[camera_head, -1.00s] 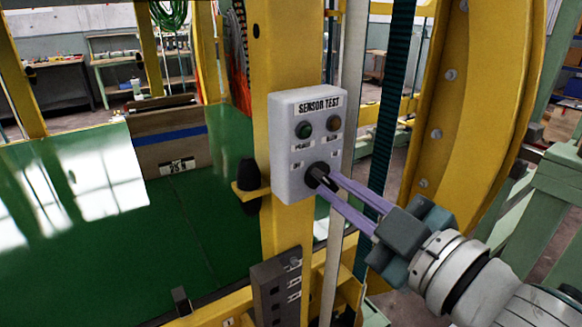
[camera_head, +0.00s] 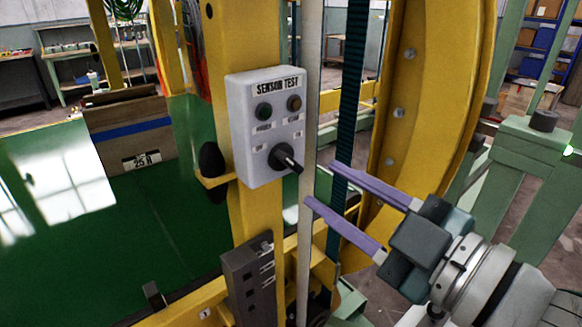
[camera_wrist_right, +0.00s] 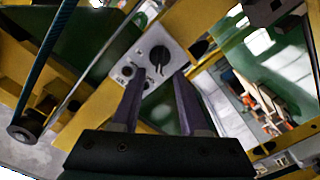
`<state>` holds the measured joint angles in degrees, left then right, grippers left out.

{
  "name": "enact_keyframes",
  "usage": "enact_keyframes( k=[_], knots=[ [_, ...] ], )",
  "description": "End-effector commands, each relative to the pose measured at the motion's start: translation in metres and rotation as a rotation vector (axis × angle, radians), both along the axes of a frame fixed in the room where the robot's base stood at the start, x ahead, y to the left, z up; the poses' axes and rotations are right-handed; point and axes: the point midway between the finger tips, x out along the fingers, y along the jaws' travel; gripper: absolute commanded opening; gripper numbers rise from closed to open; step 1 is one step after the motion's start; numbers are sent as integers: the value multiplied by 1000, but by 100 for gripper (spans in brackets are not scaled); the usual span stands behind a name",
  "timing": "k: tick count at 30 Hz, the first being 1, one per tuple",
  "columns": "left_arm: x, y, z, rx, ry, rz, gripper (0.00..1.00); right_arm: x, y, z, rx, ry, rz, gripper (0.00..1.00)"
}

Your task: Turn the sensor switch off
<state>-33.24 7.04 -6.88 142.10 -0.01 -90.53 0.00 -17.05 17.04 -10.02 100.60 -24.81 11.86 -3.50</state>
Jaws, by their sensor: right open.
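The sensor test box (camera_head: 240,132) is a pale grey panel on a yellow post, labelled "SENSOR TEST". In the right wrist view the switch (camera_wrist_right: 159,56) shows beyond and between the fingertips. My left gripper is not in view.
A yellow post (camera_head: 257,215) carries the box, with a dark slotted block (camera_head: 250,283) lower down. A black knob (camera_head: 211,160) on a yellow bracket is left of the box.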

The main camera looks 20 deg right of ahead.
Motion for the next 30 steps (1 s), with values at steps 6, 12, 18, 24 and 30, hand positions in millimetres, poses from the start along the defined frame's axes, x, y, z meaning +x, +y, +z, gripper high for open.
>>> enact_keyframes(
  k=[6, 12, 18, 24, 30],
  knots=[
    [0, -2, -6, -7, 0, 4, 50, -33, -12, -2, -1, 2, -1, 44],
    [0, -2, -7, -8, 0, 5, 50, -43, -16, 0, -1, -1, -1, 44],
    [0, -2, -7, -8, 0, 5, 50, -43, -16, 0, 0, -2, 0, 44],
    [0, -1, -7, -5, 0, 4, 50, -43, -16, 0, 0, -1, -1, 44],
    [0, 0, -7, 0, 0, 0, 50, -38, -28, -7, 31, 97, -100, 44]
  ],
)
